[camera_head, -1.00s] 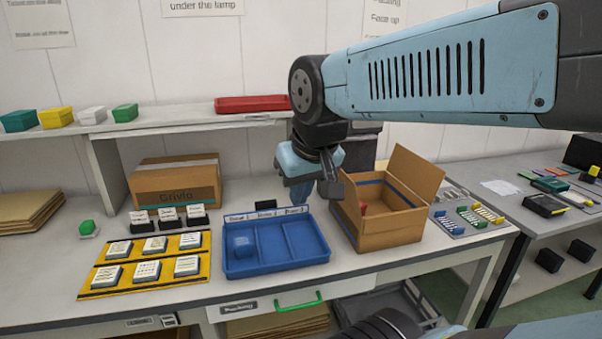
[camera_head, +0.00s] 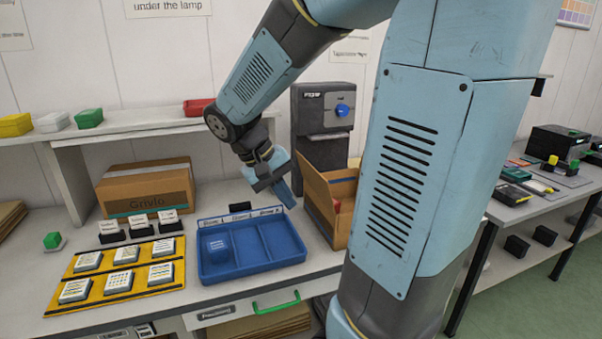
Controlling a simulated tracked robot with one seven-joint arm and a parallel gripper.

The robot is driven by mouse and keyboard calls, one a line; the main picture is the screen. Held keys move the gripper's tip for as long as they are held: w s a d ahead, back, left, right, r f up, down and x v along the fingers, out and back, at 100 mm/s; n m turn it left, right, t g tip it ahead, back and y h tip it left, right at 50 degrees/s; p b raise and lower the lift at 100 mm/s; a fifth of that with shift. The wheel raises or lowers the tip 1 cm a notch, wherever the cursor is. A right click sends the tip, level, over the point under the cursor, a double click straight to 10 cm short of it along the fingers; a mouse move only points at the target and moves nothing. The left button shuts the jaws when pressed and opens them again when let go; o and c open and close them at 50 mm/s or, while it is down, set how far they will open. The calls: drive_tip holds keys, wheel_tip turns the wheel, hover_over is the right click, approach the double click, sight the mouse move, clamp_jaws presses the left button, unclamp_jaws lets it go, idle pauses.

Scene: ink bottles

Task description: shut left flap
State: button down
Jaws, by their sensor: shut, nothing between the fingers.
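The open cardboard box (camera_head: 338,222) stands on the bench right of the blue tray. Its left flap (camera_head: 315,188) stands up, leaning a little outward to the left. A small red item (camera_head: 337,206) shows inside. My arm hides the box's right side and right flap. My gripper (camera_head: 288,197) is shut and empty, pointing down just left of the left flap. I cannot tell whether it touches the flap.
The blue tray (camera_head: 215,275) with a blue block lies left of the box, below my gripper. A dark machine (camera_head: 322,110) stands behind the box. Yellow card mats (camera_head: 75,296) and a closed carton (camera_head: 148,188) are further left.

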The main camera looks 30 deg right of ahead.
drive_tip(key=w+d+f+m+g+h, duration=0.1)
drive_tip(key=w+d+f+g+h, duration=0.25)
drive_tip(key=w+h, duration=0.5)
drive_tip(key=h, duration=0.7)
approach(311, 167)
drive_tip(key=shift+t, duration=0.45)
drive_tip(key=x, duration=0.6)
drive_tip(key=shift+s+d, duration=0.1)
drive_tip(key=shift+d, duration=0.3)
drive_tip(key=shift+r, duration=0.15)
